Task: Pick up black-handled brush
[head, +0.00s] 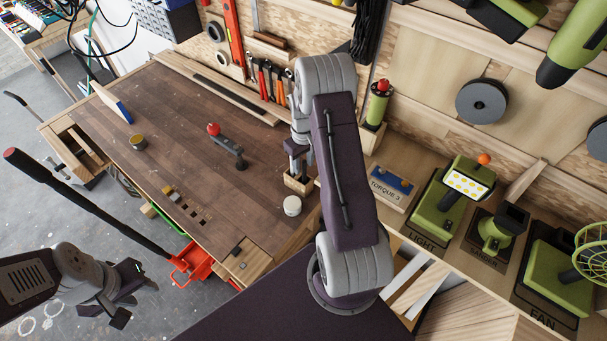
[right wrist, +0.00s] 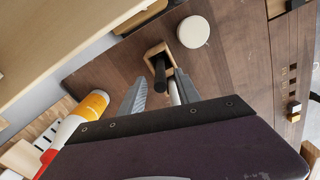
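A black handle, which appears to be the brush's (right wrist: 159,72), stands in a small square wooden holder (right wrist: 150,53) in the right wrist view. Its bristles are not visible. The holder (head: 298,184) also shows in the head view, at the bench's right edge. My right gripper (right wrist: 160,95) is open, with one finger on each side of the handle. In the head view, my right gripper (head: 297,160) points down just above the holder, partly hidden by my arm. My left gripper (head: 130,294) is open and empty, away from the bench at lower left.
A white round container (head: 292,206) stands close beside the holder. A red-knobbed lever (head: 228,145) and a yellowish tin (head: 137,142) are further left on the wooden bench (head: 170,110). A green red-topped cylinder (head: 379,103) and a shelf of green tools (head: 440,210) are on the right.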

